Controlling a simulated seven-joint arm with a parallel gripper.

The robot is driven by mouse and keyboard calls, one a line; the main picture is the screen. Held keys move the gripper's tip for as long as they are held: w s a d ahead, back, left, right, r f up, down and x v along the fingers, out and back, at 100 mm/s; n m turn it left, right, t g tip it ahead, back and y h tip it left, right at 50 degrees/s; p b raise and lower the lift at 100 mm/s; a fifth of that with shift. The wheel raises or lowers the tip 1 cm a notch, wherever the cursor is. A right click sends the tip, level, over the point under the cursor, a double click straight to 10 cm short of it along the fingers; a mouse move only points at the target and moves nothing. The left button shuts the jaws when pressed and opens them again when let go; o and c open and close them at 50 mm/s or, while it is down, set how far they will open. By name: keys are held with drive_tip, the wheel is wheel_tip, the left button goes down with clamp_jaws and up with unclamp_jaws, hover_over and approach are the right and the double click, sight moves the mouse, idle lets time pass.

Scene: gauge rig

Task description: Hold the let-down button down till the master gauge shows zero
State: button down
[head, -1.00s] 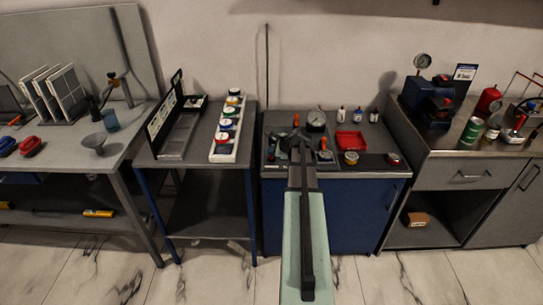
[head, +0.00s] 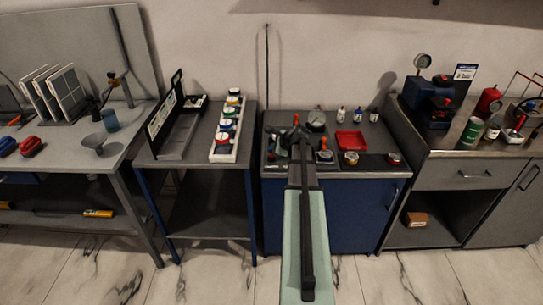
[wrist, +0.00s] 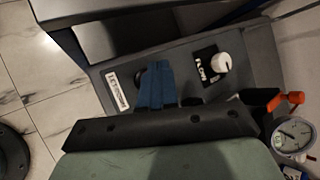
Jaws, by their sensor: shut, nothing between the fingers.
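My gripper (wrist: 155,86) shows in the wrist view as blue fingers, shut and empty, over the panel of the blue cabinet. A dark round part (wrist: 138,79), perhaps the let-down button, is partly hidden behind the fingers. I cannot tell whether they touch or press it. A white label plate (wrist: 117,92) lies to its left. The master gauge appears to be the large white dial (wrist: 295,134) at the lower right of the wrist view. In the head view the large dial (head: 316,120) stands behind my arm. Its reading is too small to tell.
A white knob (wrist: 221,62) on a marked plate sits right of the fingers. An orange-handled lever (wrist: 287,99) stands near the dial. In the head view a red tray (head: 350,141) and small bottles (head: 358,115) occupy the cabinet top to the right.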

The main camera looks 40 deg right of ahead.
drive_tip(key=shift+r, duration=0.3)
drive_tip(key=shift+r, duration=2.45)
